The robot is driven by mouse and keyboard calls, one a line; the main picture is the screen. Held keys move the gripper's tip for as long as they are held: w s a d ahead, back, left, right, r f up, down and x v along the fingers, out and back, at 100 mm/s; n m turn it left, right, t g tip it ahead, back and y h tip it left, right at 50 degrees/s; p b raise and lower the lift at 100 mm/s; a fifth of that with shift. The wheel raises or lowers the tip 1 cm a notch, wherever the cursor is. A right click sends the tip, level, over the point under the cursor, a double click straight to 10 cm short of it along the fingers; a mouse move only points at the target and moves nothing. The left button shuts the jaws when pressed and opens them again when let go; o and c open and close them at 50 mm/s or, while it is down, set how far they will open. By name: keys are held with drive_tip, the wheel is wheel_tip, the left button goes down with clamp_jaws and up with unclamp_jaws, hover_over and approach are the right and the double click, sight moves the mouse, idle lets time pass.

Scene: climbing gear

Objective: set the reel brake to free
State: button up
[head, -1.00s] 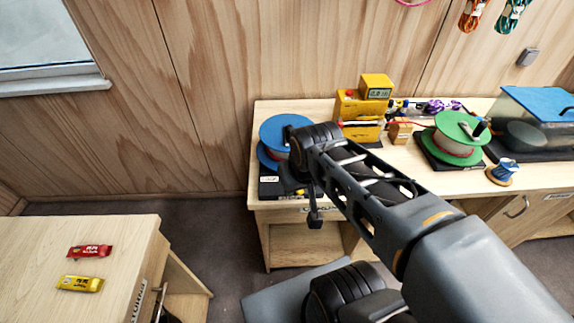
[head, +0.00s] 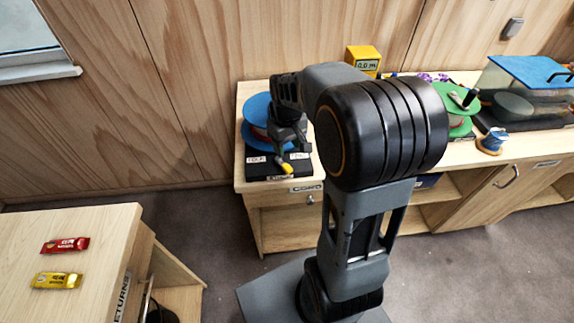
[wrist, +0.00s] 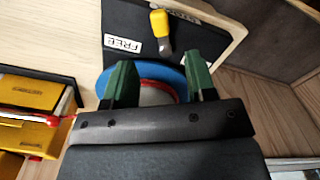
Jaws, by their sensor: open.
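The blue reel (head: 255,112) stands on a black base (head: 262,168) at the left end of the bench. Its brake lever has a yellow grip (head: 286,168) and points toward the front of the base. In the wrist view the yellow grip (wrist: 159,22) and grey shaft lie beside a white FREE label (wrist: 122,44); a second label at the top edge is partly cut off. My gripper (wrist: 160,78) is open and empty, its green fingers over the reel side, apart from the lever grip. In the head view my gripper (head: 290,138) is just above the base, partly hiding the reel.
A yellow meter box (head: 363,59) stands behind my arm, which hides much of the bench. A green reel (head: 455,98) and a blue-lidded tank (head: 530,95) are to the right. Red (head: 65,245) and yellow (head: 56,280) wrapped bars lie on the left table.

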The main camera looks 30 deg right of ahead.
sight(287, 167)
wheel_tip(287, 167, down, 9)
idle(0.4)
